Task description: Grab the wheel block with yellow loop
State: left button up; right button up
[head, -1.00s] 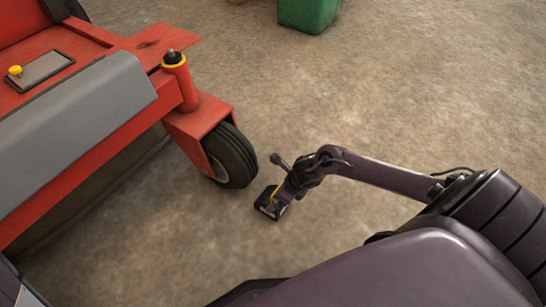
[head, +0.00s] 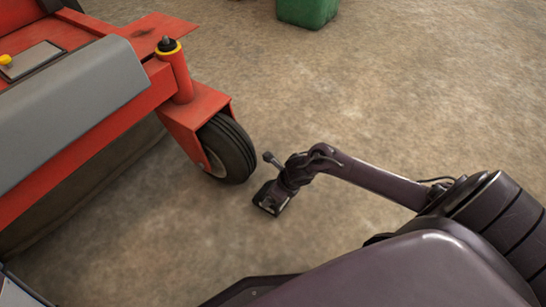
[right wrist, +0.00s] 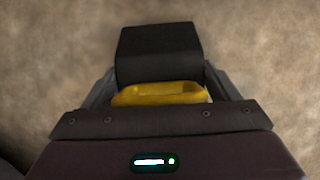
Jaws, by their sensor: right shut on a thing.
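The wheel block is a dark wedge-like piece low by the floor in the head view (head: 266,203), just right of the red machine's front wheel and apart from it. In the right wrist view the black block (right wrist: 160,52) fills the space ahead of my gripper, with its yellow loop (right wrist: 160,95) between the fingers. My right gripper (head: 279,193) reaches down over the block and is shut on the yellow loop. The loop is hidden in the head view. My left gripper is not in view.
The red machine (head: 185,115) with its black tyre (head: 232,147) and grey cover (head: 70,105) stands to the left. A green bin (head: 308,10) stands at the top. The concrete floor (head: 400,110) between the bin and my right arm is clear.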

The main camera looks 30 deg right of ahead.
jog(key=c, duration=0.3)
jog(key=shift+r, duration=0.2)
